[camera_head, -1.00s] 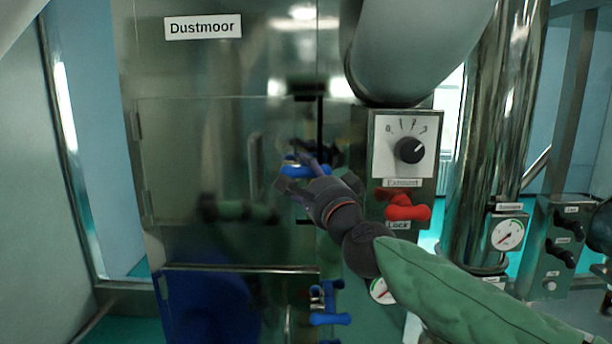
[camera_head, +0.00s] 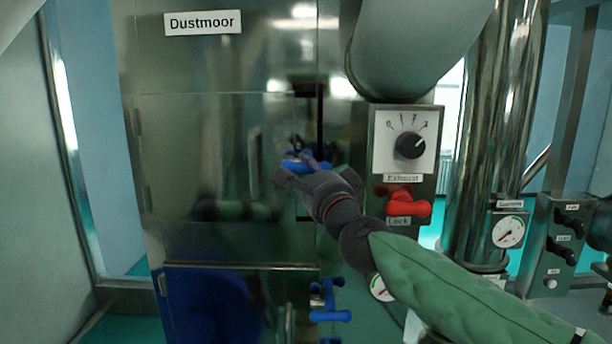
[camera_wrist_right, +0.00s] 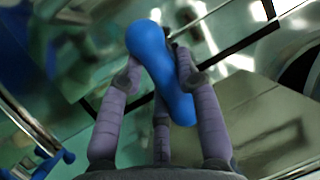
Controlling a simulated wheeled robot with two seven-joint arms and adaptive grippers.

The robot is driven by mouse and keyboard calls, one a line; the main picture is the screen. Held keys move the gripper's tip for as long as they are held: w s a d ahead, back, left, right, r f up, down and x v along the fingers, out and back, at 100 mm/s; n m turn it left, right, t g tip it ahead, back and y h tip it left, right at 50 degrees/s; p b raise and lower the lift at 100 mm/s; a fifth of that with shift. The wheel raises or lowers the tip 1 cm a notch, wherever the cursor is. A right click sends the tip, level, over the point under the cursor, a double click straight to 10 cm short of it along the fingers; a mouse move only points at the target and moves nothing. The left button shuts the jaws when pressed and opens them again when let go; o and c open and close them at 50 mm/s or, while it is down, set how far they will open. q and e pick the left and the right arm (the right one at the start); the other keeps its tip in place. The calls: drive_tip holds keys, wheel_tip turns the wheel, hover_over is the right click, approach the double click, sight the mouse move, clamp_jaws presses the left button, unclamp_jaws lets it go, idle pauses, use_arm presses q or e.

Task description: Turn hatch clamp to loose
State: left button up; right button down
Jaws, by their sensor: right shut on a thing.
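The hatch clamp is a blue handle (camera_head: 305,163) at the right edge of the steel hatch door (camera_head: 215,150) in the head view. My right gripper (camera_head: 300,172) is at this handle, its fingers partly hiding it. In the right wrist view the blue clamp handle (camera_wrist_right: 158,72) lies at a slant between the purple fingers of my right gripper (camera_wrist_right: 158,85), which are shut on it. My left gripper is not in view.
A second blue handle (camera_head: 328,300) sits lower on the cabinet. Right of the door are the Exhaust dial (camera_head: 410,145) and red Lock handle (camera_head: 404,203). A large grey pipe (camera_head: 400,50) hangs above the dial.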

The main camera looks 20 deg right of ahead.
drive_tip(key=m+h+b, duration=0.2)
drive_tip(key=m+b, duration=0.2)
drive_tip(key=m+t+h+b, duration=0.1)
drive_tip(key=m+h+b, duration=0.1)
drive_tip(key=m+b, duration=0.3)
drive_tip(key=m+t+h+b, duration=0.1)
drive_tip(key=m+h+b, duration=0.1)
drive_tip(key=m+b, duration=0.2)
drive_tip(key=shift+w+a+f, duration=0.15)
drive_tip(key=shift+a, duration=0.2)
drive_tip(key=m+h+b, duration=0.1)
drive_tip(key=m, duration=0.2)
drive_tip(key=m+h+b, duration=0.1)
drive_tip(key=m+h, duration=0.1)
drive_tip(key=m, duration=0.1)
drive_tip(key=shift+r+h, duration=0.2)
drive_tip(key=shift+h, duration=0.1)
drive_tip(key=shift+r+m+g+h+b, duration=0.1)
drive_tip(key=shift+m+g+h+b, duration=0.45)
drive_tip(key=shift+m, duration=0.9)
drive_tip(key=shift+r+m+g+h+b, duration=0.1)
drive_tip(key=shift+m+g+h, duration=0.25)
drive_tip(key=shift+m+h, duration=0.8)
drive_tip(key=shift+m, duration=0.6)
drive_tip(key=c, duration=0.9)
unclamp_jaws()
drive_tip(key=shift+d, duration=0.1)
drive_tip(key=shift+o, duration=0.2)
drive_tip(key=v, duration=1.2)
drive_tip(key=shift+r, duration=0.25)
